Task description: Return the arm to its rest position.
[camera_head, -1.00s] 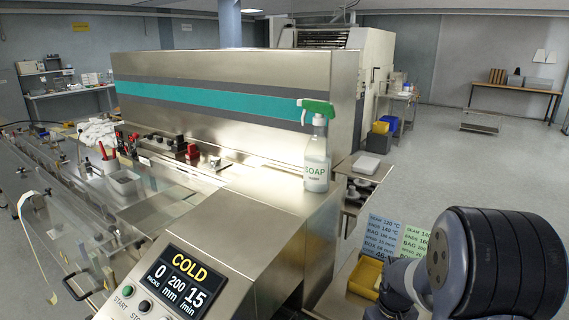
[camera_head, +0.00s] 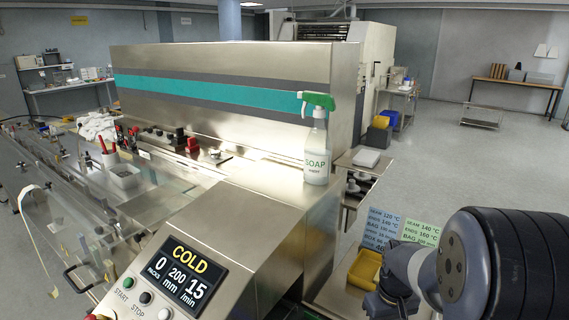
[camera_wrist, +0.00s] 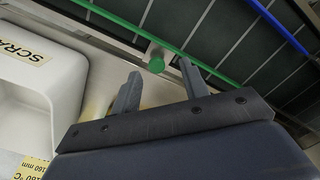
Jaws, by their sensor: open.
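My gripper (camera_wrist: 159,92) shows in the wrist view with its two fingers apart and nothing between them. Beyond the fingertips is a round green knob or cap (camera_wrist: 156,65) beside a green rail. In the head view my arm fills the lower right; the gripper itself does not show there.
The flow wrapper (camera_head: 230,75) stands at the centre with its display panel (camera_head: 187,277) reading COLD. A soap spray bottle (camera_head: 317,150) stands on its top. A yellow bin (camera_head: 365,268) and setting cards (camera_head: 383,230) are near my arm. A white bin marked SCRAP (camera_wrist: 60,75) is close to my gripper.

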